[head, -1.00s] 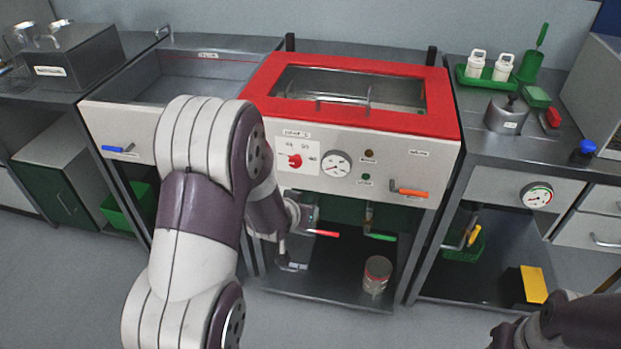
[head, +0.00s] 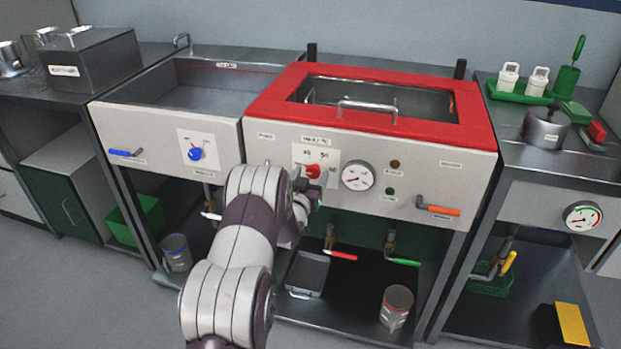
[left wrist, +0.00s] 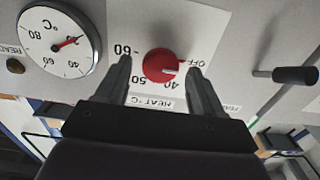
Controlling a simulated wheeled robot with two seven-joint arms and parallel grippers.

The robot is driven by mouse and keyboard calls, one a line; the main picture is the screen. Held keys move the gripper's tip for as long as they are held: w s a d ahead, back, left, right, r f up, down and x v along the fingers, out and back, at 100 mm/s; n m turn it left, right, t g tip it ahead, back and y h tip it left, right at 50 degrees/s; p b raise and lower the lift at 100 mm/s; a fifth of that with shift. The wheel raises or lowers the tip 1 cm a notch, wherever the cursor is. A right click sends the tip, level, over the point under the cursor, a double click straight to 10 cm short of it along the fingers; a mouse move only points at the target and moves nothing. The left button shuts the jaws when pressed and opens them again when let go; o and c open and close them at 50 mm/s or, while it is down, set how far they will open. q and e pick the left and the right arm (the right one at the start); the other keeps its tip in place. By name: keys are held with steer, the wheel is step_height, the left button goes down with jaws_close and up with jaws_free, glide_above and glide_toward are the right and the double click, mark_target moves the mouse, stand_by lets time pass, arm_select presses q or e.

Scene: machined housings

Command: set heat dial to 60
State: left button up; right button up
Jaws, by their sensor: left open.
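The heat dial (head: 313,171) is a red knob on a white scale plate, on the front panel of the red-topped bath. In the left wrist view the dial (left wrist: 160,66) shows close up, with marks OFF, 40, 50 and 60 around it. Its white pointer line points right, roughly towards OFF. My left gripper (left wrist: 160,68) is open, with one finger on each side of the dial; I cannot tell whether they touch it. In the head view my left gripper (head: 304,184) is at the dial, partly hidden by my arm. My right gripper is out of view.
A round temperature gauge (head: 358,176) sits just right of the dial. An orange-handled lever (head: 438,210) sticks out further right. A blue dial (head: 195,154) is on the left basin's panel. Red (head: 342,256) and green (head: 404,262) valve handles are below.

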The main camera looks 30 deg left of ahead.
arm_select(q)
steer(key=shift+w, duration=0.15)
steer(key=c, duration=1)
